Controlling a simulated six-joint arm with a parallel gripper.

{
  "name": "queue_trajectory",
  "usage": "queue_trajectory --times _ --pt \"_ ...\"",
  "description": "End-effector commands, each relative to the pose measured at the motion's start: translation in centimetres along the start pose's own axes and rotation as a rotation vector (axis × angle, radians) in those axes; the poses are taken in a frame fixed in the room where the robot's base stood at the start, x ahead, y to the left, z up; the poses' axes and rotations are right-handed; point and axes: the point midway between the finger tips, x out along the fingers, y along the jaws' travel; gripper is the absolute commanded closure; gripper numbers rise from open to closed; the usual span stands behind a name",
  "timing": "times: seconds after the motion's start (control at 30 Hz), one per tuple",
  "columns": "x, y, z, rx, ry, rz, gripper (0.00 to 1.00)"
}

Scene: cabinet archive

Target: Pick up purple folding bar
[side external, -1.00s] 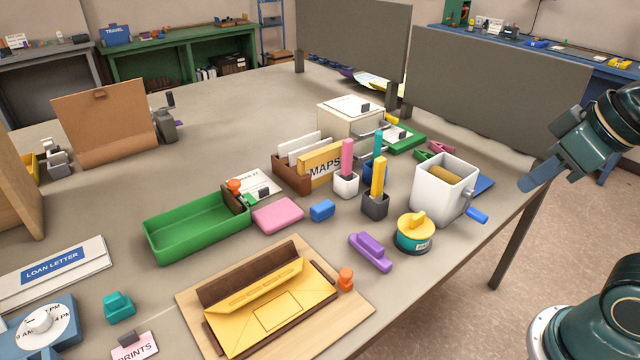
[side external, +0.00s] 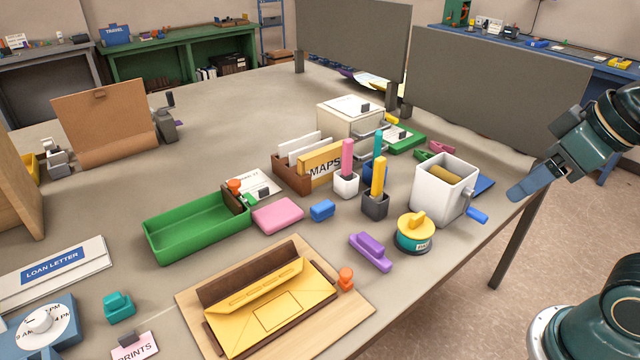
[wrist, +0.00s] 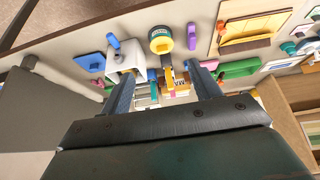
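The purple folding bar (side external: 371,251) lies on the table near its front edge, between the yellow-topped teal round tin (side external: 415,236) and the wooden board. In the wrist view the purple bar (wrist: 191,36) shows near the top, right of the tin. My gripper (side external: 517,192) hangs at the right, beyond the table edge and well away from the bar. In the wrist view my gripper (wrist: 163,92) has its two fingers spread with nothing held between them.
A white crank box (side external: 432,190) stands right of the pen cups (side external: 375,206). A wooden board (side external: 190,298) with a yellow envelope lies left of the bar. A pink block (side external: 278,215) and a blue block (side external: 322,210) lie behind it. Grey panels (side external: 490,95) stand at the back.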

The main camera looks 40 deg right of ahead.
Motion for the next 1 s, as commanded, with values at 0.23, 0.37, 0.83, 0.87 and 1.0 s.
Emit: queue_trajectory --times 0.23,0.37,0.83,0.87,1.0 --pt "0.0 0.0 0.0 0.000 0.000 0.000 0.16" --pt "0.0 0.0 0.0 -0.001 0.000 0.000 0.16" --pt "1.0 -1.0 -3.4 -0.269 -0.089 -0.030 0.16" --pt "1.2 -1.1 -3.9 -0.303 -0.098 -0.034 0.16" --pt "2.3 -1.9 -5.9 -0.474 -0.147 -0.062 0.16"
